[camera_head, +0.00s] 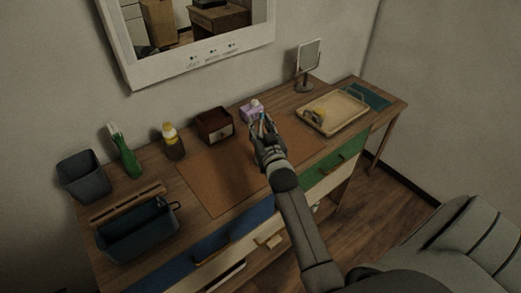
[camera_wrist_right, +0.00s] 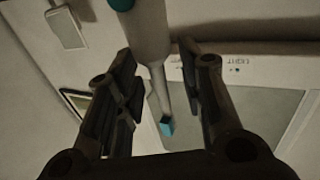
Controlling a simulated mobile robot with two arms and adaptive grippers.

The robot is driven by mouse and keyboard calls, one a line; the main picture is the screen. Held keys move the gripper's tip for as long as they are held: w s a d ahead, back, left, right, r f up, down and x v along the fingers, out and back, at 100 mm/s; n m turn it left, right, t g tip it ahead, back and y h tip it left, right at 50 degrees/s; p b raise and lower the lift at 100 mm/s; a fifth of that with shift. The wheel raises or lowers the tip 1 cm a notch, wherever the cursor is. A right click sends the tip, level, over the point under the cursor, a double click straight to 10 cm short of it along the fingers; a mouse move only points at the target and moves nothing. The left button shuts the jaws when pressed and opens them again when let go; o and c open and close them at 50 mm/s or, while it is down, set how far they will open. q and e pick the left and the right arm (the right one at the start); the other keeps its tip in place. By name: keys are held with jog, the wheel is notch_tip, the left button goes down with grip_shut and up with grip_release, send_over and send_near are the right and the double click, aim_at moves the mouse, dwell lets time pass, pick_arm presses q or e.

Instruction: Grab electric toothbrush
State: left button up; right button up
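The electric toothbrush (camera_wrist_right: 150,35) shows in the right wrist view, with a pale handle, a thin neck and a small blue head. My right gripper (camera_wrist_right: 157,50) has its two dark fingers apart, one on each side of the toothbrush. A narrow gap shows between the handle and the right-hand finger; I cannot tell whether the other finger touches it. In the head view my right gripper (camera_head: 262,130) is over the back part of the desk, and it mostly hides the toothbrush. My left gripper is not in view.
The wooden desk (camera_head: 185,197) carries a purple box (camera_head: 249,112) just behind my gripper, a brown box (camera_head: 214,126), bottles (camera_head: 127,157) and bins at left. A tray (camera_head: 334,111) and stand mirror (camera_head: 308,57) are at right. The brown mat (camera_head: 215,180) has free room.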

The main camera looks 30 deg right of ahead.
grip_shut()
jog(key=shift+r, duration=0.1)
dwell(0.3)
